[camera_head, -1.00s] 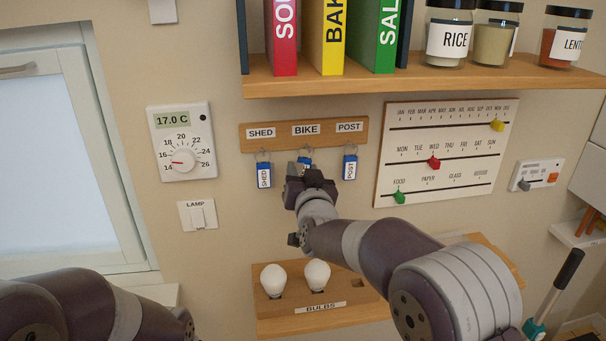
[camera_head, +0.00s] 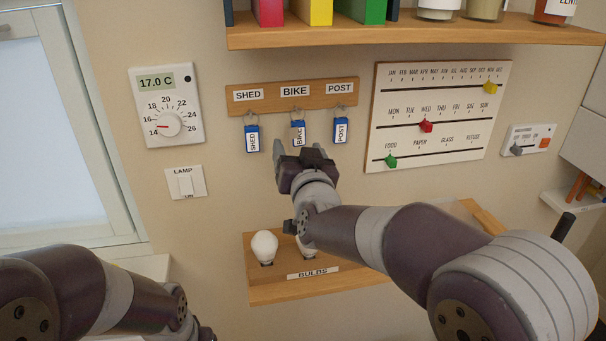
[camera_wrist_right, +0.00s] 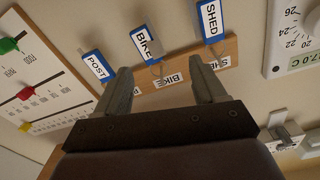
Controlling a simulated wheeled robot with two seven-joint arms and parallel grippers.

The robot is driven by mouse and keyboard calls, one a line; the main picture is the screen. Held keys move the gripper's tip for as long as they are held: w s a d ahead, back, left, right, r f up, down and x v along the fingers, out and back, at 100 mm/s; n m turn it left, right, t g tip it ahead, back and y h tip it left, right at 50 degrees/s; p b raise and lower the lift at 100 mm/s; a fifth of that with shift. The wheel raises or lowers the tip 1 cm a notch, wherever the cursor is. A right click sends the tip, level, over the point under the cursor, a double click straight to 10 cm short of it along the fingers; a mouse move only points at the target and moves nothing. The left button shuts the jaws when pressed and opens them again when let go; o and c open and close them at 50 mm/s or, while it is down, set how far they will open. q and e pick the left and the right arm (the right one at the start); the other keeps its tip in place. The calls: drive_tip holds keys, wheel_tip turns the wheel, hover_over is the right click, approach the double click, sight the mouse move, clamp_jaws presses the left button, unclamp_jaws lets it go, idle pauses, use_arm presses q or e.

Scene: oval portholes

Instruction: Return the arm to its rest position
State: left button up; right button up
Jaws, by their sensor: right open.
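My right gripper (camera_head: 304,155) is open and empty in the head view, just below the key rack (camera_head: 283,95). In the right wrist view its two spread fingers (camera_wrist_right: 163,92) have nothing between them. The blue-tagged BIKE key (camera_head: 298,132) hangs on the middle hook, with the SHED key (camera_head: 252,138) to its left and the POST key (camera_head: 341,130) to its right. The BIKE tag is clear of the fingers in the wrist view (camera_wrist_right: 145,44). My left arm comes in at the lower left of the head view; its gripper is out of frame.
A wooden shelf (camera_head: 420,32) juts out above the rack. A bulb tray (camera_head: 330,285) with white bulbs lies below my right forearm. A slider calendar board (camera_head: 440,115) is at the right, a thermostat (camera_head: 167,106) and lamp switch (camera_head: 186,184) at the left.

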drive_tip(key=s+d+b, duration=0.1)
drive_tip(key=s, duration=0.5)
drive_tip(key=s+f+n+g, duration=0.1)
drive_tip(key=s+f+g, duration=0.25)
drive_tip(key=f, duration=0.35)
drive_tip(key=s+f+n+g, duration=0.2)
drive_tip(key=s+f+g, duration=0.15)
drive_tip(key=f, duration=0.45)
drive_tip(key=s+d+f+m+g+h, duration=0.2)
drive_tip(key=s+d+f+g, duration=0.7)
drive_tip(key=d, duration=0.8)
drive_tip(key=s+f+h, duration=0.1)
drive_tip(key=s+f, duration=0.2)
drive_tip(key=s, duration=0.2)
drive_tip(key=shift+s+d+f+m, duration=0.2)
drive_tip(key=shift+s+d+m, duration=0.1)
drive_tip(key=shift+s+d, duration=0.05)
